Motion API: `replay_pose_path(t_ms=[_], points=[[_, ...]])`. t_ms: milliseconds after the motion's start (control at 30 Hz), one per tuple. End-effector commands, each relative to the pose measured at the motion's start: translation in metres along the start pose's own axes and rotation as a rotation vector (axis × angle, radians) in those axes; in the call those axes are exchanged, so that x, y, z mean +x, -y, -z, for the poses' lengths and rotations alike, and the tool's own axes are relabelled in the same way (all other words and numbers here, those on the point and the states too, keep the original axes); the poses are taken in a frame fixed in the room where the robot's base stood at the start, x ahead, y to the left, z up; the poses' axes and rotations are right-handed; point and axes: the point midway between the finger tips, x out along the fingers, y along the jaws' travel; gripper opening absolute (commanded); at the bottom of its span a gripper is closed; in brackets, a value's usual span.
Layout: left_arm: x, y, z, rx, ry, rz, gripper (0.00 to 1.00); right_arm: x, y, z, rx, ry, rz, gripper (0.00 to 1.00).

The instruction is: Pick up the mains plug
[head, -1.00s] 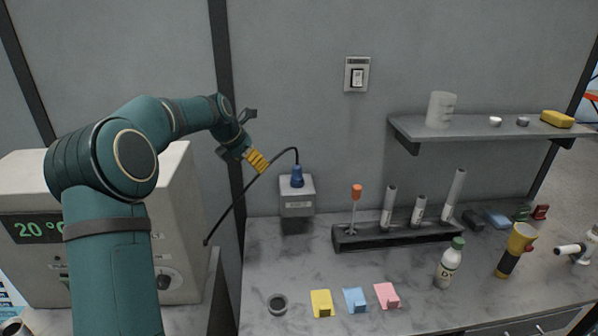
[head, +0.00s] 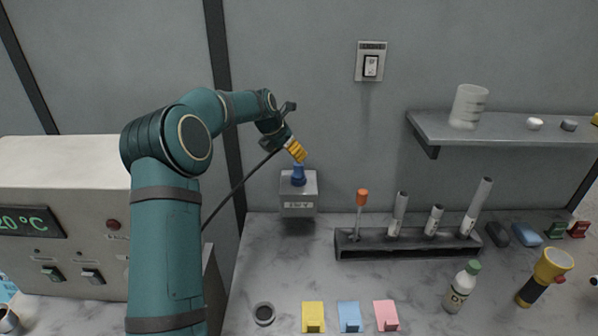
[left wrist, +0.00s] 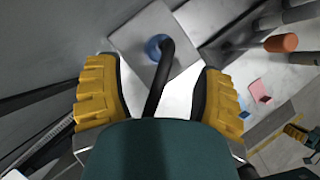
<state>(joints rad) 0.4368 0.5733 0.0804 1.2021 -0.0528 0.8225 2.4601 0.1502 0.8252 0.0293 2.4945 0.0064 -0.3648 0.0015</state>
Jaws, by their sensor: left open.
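The blue mains plug (head: 299,175) sits upright in the grey socket box (head: 298,200) on the back wall. Its black cable leaves the top and runs down to the left. My left gripper (head: 299,156), with yellow fingers, is just above the plug and open. In the left wrist view the plug (left wrist: 154,44) shows beyond the fingertips, and the cable (left wrist: 158,80) passes between the open fingers (left wrist: 160,85). The fingers are not closed on anything. The right gripper is not clearly seen in the head view.
A dark rack (head: 400,245) with tubes and an orange-handled tool stands right of the socket box. A wall shelf (head: 490,128) is at the upper right. A bottle (head: 460,288) and a yellow torch (head: 545,276) stand on the counter. A white heater-like unit (head: 70,180) is at left.

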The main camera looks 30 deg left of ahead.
Motion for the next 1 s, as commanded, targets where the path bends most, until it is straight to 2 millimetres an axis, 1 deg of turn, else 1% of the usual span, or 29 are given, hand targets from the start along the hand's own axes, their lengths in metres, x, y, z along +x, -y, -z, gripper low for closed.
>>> replay_pose_path(t_ms=[33,267,533,667,867,900,967,1000], points=[[0.006,0.0,0.0,0.0,0.0,0.0,0.69,0.0,0.0,0.0,0.0,0.0,0.0,0.0],[0.021,0.001,0.0,0.0,-0.001,0.001,0.69,-0.001,0.0,0.0,0.0,-0.001,0.0,0.0],[0.058,0.003,-0.001,0.0,0.0,0.002,0.69,-0.004,0.001,0.001,0.0,-0.001,0.001,0.0],[0.065,0.002,-0.002,0.0,0.001,-0.001,0.69,-0.004,0.001,0.001,0.0,-0.001,0.001,0.0],[0.066,0.003,-0.002,0.0,0.001,-0.001,0.69,-0.004,0.001,0.001,0.0,0.0,0.001,0.0],[0.066,0.003,-0.002,0.0,0.001,-0.001,0.67,-0.004,0.001,0.001,0.0,0.0,0.001,0.0],[0.066,0.003,-0.002,0.0,0.001,-0.001,0.46,-0.004,0.001,0.001,0.0,0.0,0.001,0.0],[0.066,0.003,-0.002,0.0,0.001,0.0,0.31,-0.004,0.001,0.001,0.0,0.0,0.001,0.0]])
